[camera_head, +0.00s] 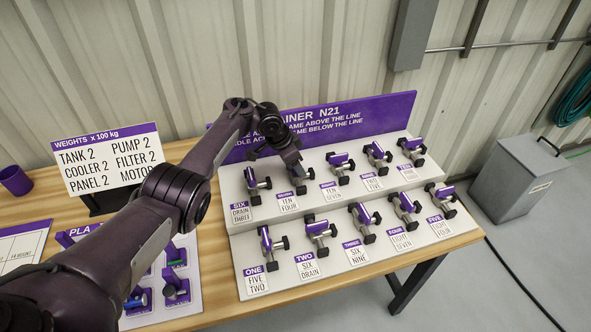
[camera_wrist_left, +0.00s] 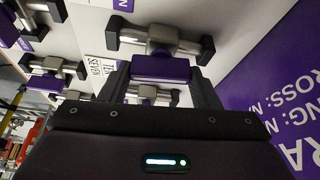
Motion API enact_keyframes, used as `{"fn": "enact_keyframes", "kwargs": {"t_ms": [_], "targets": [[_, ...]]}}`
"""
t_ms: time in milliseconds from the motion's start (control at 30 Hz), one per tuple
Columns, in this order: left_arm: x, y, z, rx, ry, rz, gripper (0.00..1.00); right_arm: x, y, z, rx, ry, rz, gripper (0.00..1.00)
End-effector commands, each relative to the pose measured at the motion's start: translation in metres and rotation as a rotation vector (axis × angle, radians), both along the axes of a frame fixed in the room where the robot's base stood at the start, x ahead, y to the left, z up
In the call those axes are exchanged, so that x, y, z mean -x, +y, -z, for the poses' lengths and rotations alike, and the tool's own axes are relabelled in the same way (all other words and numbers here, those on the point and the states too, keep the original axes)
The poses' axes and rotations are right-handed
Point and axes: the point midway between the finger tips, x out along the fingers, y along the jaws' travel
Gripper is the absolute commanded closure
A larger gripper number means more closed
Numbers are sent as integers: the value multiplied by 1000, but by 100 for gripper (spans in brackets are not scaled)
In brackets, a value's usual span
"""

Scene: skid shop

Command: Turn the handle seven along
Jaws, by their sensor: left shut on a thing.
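A sloped grey board (camera_head: 238,215) carries two rows of valves with purple handles, each above a small label. My left gripper (camera_head: 292,160) reaches down onto the second valve from the left in the upper row. In the left wrist view, its two fingers stand on either side of the purple handle (camera_wrist_left: 160,68), shut on it. The handle lies straight between the fingers, in front of a metal valve body (camera_wrist_left: 160,38) with dark ends. In the head view, the gripper mostly hides this handle. Its label (camera_head: 291,202) is too small to read surely. My right gripper is in neither view.
Neighbouring valves (camera_head: 256,185) (camera_head: 338,166) stand close on both sides. A purple header panel (camera_head: 385,112) rises behind the upper row. A weights sign (camera_head: 108,160) and a second board (camera_head: 190,305) are on the left of the wooden table. A grey bin (camera_head: 517,180) stands on the floor at right.

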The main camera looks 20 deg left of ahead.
Motion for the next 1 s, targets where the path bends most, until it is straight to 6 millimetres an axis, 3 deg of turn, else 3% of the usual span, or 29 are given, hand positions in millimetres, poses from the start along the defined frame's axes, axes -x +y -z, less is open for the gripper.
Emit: {"fn": "enact_keyframes", "kwargs": {"t_ms": [33,300,867,900,1000], "targets": [[0,1,5,-1,1,24,66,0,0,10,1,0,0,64],[0,1,2,-1,2,121,66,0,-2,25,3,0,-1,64],[0,1,0,-2,2,147,66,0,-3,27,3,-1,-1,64],[0,1,0,-2,2,147,38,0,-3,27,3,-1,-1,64],[0,1,0,-3,1,146,25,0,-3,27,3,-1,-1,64]]}}
